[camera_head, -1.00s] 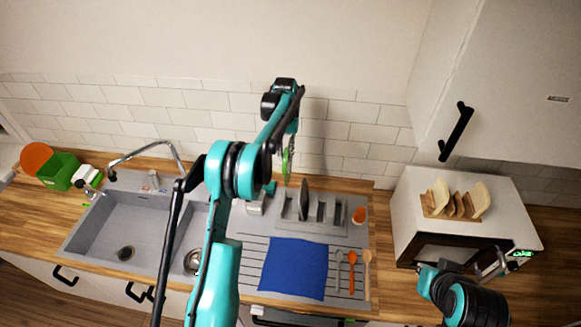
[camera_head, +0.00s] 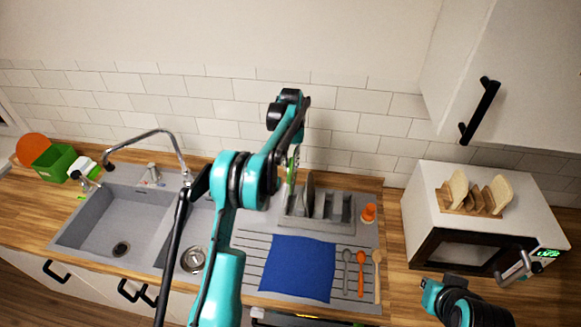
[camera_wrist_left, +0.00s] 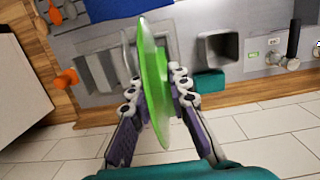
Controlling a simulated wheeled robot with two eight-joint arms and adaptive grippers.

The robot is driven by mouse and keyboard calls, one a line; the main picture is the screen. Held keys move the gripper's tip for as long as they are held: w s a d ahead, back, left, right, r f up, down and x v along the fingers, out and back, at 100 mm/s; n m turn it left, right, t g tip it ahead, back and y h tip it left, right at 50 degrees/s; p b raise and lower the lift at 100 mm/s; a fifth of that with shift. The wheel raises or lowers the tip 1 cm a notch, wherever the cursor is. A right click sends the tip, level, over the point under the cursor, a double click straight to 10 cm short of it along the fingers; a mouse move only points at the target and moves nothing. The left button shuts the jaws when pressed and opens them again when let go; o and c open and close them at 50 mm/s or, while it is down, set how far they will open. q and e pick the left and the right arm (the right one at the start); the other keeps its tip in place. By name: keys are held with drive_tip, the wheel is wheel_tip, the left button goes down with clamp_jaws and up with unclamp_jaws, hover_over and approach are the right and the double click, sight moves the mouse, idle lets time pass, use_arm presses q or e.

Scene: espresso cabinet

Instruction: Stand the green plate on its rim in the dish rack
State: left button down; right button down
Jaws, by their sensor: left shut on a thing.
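The green plate (camera_wrist_left: 154,85) stands edge-on in the left wrist view, between the fingers of my left gripper (camera_wrist_left: 158,92), which is shut on it. In the head view the plate (camera_head: 292,163) is a thin green strip partly hidden by my left gripper (camera_head: 296,150), at the back left of the dish rack. The grey dish rack (camera_head: 318,222) stands on the drainboard, with a dark plate (camera_head: 309,192) upright in its left part. The head view does not settle whether the green plate touches the rack. My right gripper does not show; only part of that arm is at lower right.
A blue cloth (camera_head: 298,268) and several utensils (camera_head: 361,273) lie in front of the rack. An orange cup (camera_head: 369,213) stands right of it. The sink (camera_head: 100,225) is left, with a tall faucet (camera_head: 150,137). A white microwave (camera_head: 425,205) carrying a wooden rack (camera_head: 472,208) is right. A tiled wall is behind.

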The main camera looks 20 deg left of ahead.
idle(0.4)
use_arm(q)
drive_tip(key=shift+r, duration=0.15)
drive_tip(key=shift+b, duration=0.45)
drive_tip(key=shift+w+d+f+b, duration=0.1)
drive_tip(key=shift+d+f+b, duration=0.05)
drive_tip(key=shift+f+b, duration=2.5)
drive_tip(key=shift+d+f+b, duration=0.1)
drive_tip(key=shift+f+b, duration=1.65)
drive_tip(key=shift+f, duration=1.75)
drive_tip(key=c, duration=1.4)
unclamp_jaws()
drive_tip(key=shift+o, duration=0.2)
